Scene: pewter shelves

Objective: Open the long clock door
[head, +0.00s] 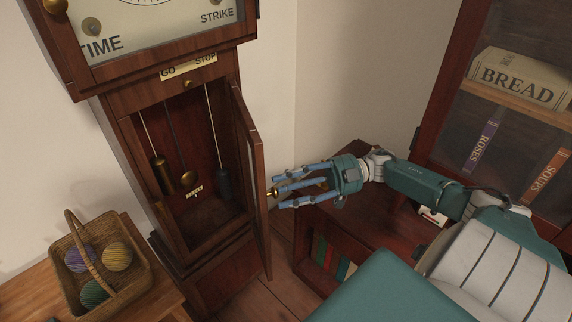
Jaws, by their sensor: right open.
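The long clock (118,110) stands upright at the left. Its long door (253,150) is hinged at the right side and stands swung outward, so the inside of the case shows. A brass knob (272,193) sits on the door's outer edge side. My right gripper (277,191) comes in from the right, its blue fingers open and spread around or beside the knob; I cannot tell whether they touch it. My left gripper is not in view.
A wicker basket (118,283) with yarn balls stands on a wooden table at the lower left. A low cabinet with books (318,247) stands right of the clock. A glass-fronted bookcase (440,110) is at the right. Some floor shows below the door.

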